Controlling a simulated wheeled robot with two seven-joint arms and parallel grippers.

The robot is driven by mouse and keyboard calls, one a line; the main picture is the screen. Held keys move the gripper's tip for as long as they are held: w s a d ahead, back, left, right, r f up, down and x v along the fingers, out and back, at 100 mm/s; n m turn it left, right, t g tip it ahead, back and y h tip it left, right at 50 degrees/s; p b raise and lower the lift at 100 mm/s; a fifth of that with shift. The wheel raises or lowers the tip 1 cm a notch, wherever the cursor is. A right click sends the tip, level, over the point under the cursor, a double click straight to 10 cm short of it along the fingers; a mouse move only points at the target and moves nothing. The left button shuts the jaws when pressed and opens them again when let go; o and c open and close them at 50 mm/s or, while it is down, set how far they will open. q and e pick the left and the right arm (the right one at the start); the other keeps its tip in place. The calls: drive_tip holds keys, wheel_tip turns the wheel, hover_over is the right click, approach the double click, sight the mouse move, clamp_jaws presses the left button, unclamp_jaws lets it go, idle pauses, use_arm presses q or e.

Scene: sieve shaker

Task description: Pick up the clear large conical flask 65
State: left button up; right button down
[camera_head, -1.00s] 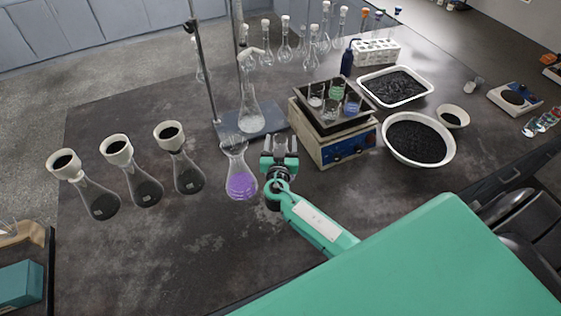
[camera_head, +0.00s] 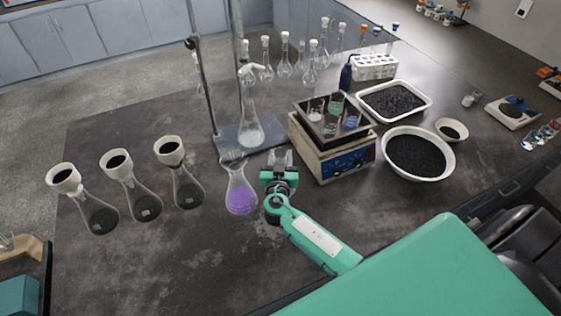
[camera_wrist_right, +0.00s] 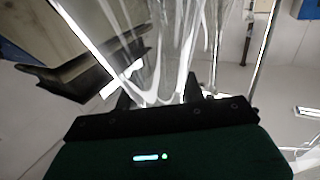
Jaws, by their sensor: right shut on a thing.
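My right gripper (camera_head: 280,157) is over the middle of the bench, just right of the flask with purple liquid (camera_head: 240,190). It is shut on clear glass, which I take to be the clear large conical flask (camera_wrist_right: 165,50). In the right wrist view the see-through wall rises between the two fingers, with bright reflections. In the head view this glass is too faint to outline, so I cannot tell whether it is off the bench. Another clear flask (camera_head: 250,128) stands apart on the stand base, behind my gripper. My left gripper is not in view.
A metal stand (camera_head: 203,90) rises behind the purple flask. The sieve shaker (camera_head: 340,158) with small beakers is close on the right. Several dark-filled flasks with funnels (camera_head: 145,203) stand at left. A white bowl (camera_head: 418,155) and tray (camera_head: 427,103) hold black grains. The front left bench is clear.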

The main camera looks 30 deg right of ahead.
wheel_tip(320, 180, up, 25)
drive_tip(key=shift+p, duration=0.35)
idle(1.2)
drive_tip(key=shift+f, duration=0.1)
idle(0.3)
